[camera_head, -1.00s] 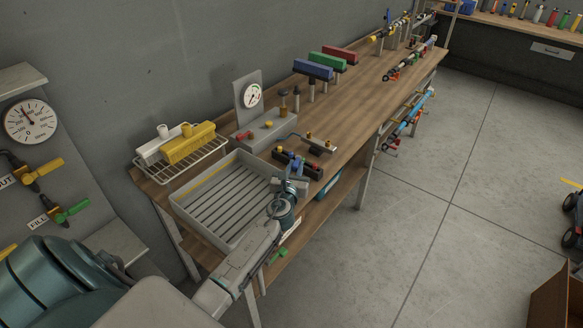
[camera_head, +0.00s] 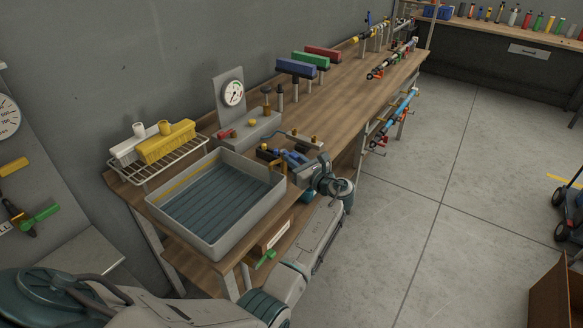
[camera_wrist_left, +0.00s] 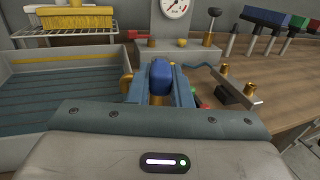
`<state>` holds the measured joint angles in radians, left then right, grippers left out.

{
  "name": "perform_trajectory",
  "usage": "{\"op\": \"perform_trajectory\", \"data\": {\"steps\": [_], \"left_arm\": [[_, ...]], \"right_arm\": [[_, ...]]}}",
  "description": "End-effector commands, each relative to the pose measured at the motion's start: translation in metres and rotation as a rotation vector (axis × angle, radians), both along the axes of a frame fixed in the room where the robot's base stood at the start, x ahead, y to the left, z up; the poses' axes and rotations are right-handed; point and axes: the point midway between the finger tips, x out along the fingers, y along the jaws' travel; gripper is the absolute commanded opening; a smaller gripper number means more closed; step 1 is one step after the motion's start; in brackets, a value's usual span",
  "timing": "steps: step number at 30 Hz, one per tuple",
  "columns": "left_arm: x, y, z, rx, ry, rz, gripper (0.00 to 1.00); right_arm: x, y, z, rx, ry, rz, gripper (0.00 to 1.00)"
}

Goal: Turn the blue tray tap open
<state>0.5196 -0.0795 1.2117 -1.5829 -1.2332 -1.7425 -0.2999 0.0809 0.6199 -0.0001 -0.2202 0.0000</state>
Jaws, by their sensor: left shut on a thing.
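The grey tray (camera_head: 250,222) stands on the near end of the bench, with a bluish, water-like layer over its ribbed floor. The tray tap's blue handle (camera_wrist_left: 160,76) shows between my left gripper's fingers in the left wrist view. A brass spout (camera_wrist_left: 126,84) reaches toward the tray's edge beside it. My left gripper (camera_head: 292,160) is at the tray's right rim and is shut on the blue handle. The gripper partly hides the tap body. My right gripper is in neither current view.

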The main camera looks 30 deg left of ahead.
Motion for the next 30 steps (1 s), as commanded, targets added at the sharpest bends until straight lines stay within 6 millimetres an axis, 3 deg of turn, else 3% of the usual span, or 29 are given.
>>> {"op": "perform_trajectory", "data": {"steps": [6, 22, 23, 26, 30], "left_arm": [[0.0042, -0.0012, -0.0003, 0.002, -0.001, 0.067, 0.0], [0.0046, -0.0017, 0.0015, 0.002, -0.002, 0.09, 0.0], [0.0046, -0.0017, 0.0015, 0.002, -0.002, 0.09, 0.2], [0.0045, -0.0016, 0.0014, 0.001, -0.001, 0.09, 0.4], [0.0044, -0.0017, 0.001, 0.001, -0.001, 0.09, 0.4]], "right_arm": [[0.0001, 0.0002, -0.0118, 0.0, 0.0, 0.0, 0.0], [0.0002, 0.0015, -0.0133, 0.002, 0.0, -0.001, 0.0], [0.0002, 0.0016, -0.0133, 0.002, 0.0, -0.001, 0.0], [0.0002, 0.0016, -0.0133, 0.002, -0.001, -0.001, 0.0], [0.0003, 0.0016, -0.0133, 0.002, -0.001, -0.001, 0.0]]}}
